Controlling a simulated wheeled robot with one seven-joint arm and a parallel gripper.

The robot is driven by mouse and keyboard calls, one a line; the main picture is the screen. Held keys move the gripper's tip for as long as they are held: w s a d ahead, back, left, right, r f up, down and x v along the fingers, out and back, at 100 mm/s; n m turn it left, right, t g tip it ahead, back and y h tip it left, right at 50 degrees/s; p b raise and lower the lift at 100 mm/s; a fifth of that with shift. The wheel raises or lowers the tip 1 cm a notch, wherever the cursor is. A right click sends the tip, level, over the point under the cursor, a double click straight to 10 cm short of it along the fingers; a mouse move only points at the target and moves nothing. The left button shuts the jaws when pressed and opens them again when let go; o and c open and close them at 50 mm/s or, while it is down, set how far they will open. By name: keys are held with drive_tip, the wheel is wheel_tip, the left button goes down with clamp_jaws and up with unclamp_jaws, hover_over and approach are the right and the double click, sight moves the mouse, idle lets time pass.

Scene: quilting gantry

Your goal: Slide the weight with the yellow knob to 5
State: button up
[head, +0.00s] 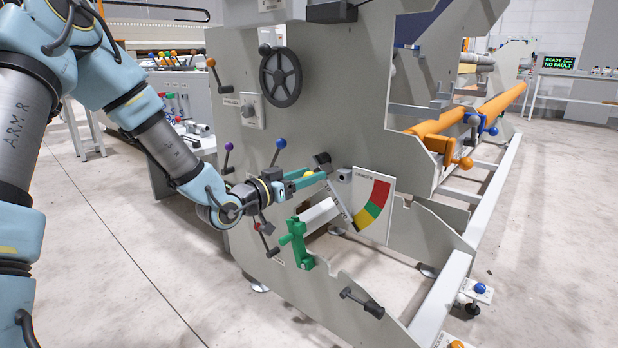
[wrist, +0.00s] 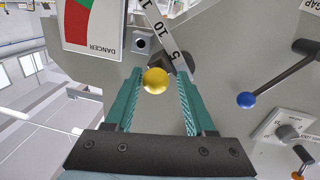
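The yellow knob (wrist: 155,80) sits between the tips of my gripper's green fingers in the wrist view, with a gap on each side. My gripper (wrist: 157,78) is open around it, not touching. A dark block behind the knob is mostly hidden. The white scale bar (wrist: 168,35) carries 5 and 10 and a cut-off number. The 5 lies near a dark round hub. I cannot tell exactly which mark the weight is at.
A blue-knobbed lever (wrist: 247,100) stands right in the wrist view. A green lever bracket (head: 298,245) is below my gripper, and a handwheel (head: 281,77) is above.

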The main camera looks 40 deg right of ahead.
drive_tip(key=shift+o, duration=0.7)
drive_tip(key=shift+s, duration=0.1)
drive_tip(key=shift+f, duration=0.1)
drive_tip(key=s+a+p, duration=0.1)
drive_tip(key=a, duration=0.9)
drive_tip(key=shift+s+a, duration=0.3)
drive_tip(key=shift+a, duration=0.05)
